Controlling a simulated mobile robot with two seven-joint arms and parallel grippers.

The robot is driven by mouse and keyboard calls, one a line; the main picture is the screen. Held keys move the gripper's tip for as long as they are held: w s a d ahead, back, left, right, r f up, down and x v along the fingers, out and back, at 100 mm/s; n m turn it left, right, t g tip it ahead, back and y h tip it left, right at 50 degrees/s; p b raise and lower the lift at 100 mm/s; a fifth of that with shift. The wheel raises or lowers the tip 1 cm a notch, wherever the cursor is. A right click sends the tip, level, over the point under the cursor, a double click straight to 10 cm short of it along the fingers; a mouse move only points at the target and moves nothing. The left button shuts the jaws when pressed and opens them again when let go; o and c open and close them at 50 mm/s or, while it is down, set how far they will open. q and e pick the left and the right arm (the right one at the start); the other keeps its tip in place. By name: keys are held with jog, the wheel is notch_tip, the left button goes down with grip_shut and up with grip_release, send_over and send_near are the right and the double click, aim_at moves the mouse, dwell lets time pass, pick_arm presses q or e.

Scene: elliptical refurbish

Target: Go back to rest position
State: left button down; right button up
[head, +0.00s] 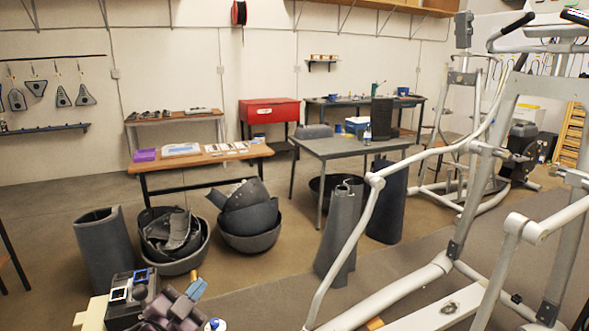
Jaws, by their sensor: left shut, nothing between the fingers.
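My right gripper is not in view.
A white-framed elliptical machine (337,262) fills the right side. Dark bowls (251,242) with grey parts and a grey curved panel (102,248) stand on the floor. A wooden-topped table (240,166) and a grey table (350,152) stand behind.

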pick_arm(q)
jog(key=s+a+f+n+g+y, duration=0.3)
jog(key=s+a+f+n, duration=0.1)
jog(key=s+f, duration=0.9)
jog(key=s+a+f+n+g+y, duration=0.3)
jog(key=s+f+n, duration=0.3)
jog(key=s+f, duration=0.7)
jog(key=shift+s+a+n+y, duration=0.3)
jog(key=shift+s+a, duration=0.15)
jog(key=shift+s, duration=0.4)
